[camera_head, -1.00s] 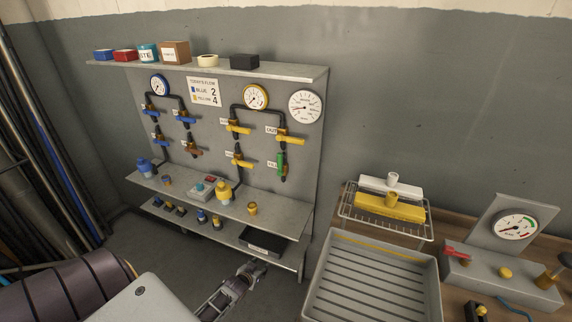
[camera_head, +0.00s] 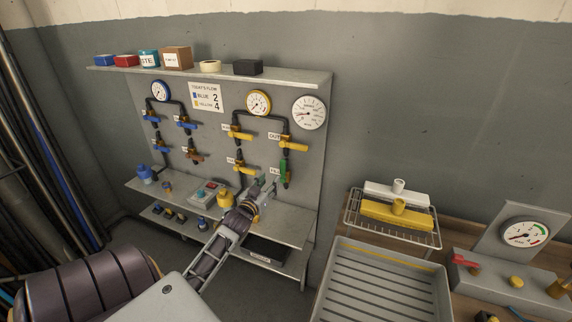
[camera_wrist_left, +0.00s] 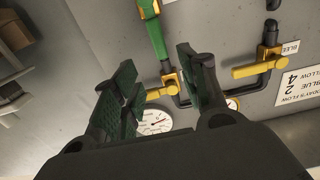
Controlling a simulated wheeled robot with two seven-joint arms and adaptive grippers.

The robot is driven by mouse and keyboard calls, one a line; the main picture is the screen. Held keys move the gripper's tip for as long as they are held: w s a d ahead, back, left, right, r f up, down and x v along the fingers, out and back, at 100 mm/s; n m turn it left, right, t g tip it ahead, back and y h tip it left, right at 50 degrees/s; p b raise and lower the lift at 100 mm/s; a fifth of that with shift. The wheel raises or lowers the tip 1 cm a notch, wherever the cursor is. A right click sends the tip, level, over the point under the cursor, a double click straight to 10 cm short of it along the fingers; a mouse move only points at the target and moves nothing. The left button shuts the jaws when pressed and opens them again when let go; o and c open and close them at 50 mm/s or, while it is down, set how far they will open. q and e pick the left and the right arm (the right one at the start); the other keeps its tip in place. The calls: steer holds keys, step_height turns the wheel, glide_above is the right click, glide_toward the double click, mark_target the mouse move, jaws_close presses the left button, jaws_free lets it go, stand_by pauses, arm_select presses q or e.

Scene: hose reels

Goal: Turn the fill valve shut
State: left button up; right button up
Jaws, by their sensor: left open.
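The fill valve has a green lever handle (camera_head: 283,172) that hangs roughly upright at the lower right of the grey panel, beside a white label. In the left wrist view the green handle (camera_wrist_left: 154,32) lies ahead of the gap between my fingers, slanted slightly, with brass fittings at both ends. My left gripper (camera_head: 272,182) is in front of the panel, just left of and slightly below the handle. Its dark fingers (camera_wrist_left: 156,58) are apart with nothing held between them. I cannot tell whether a finger touches the handle. My right gripper is out of view.
A yellow-handled outlet valve (camera_head: 290,149) is just above, and another yellow lever (camera_head: 243,168) is to the left. The panel's shelf (camera_head: 285,228) runs below my gripper. A grey ribbed tray (camera_head: 375,285) and wire rack (camera_head: 425,238) stand to the right.

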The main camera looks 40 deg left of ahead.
mark_target(282, 165)
arm_select(q)
steer(key=shift+s+r, duration=0.1)
steer(key=shift+r, duration=0.1)
stand_by(0.3)
steer(key=shift+p+x, duration=0.5)
steer(key=shift+x, duration=6.45)
steer(key=shift+f, duration=0.1)
steer(key=shift+c, duration=0.4)
steer(key=shift+d, duration=0.1)
jaws_close()
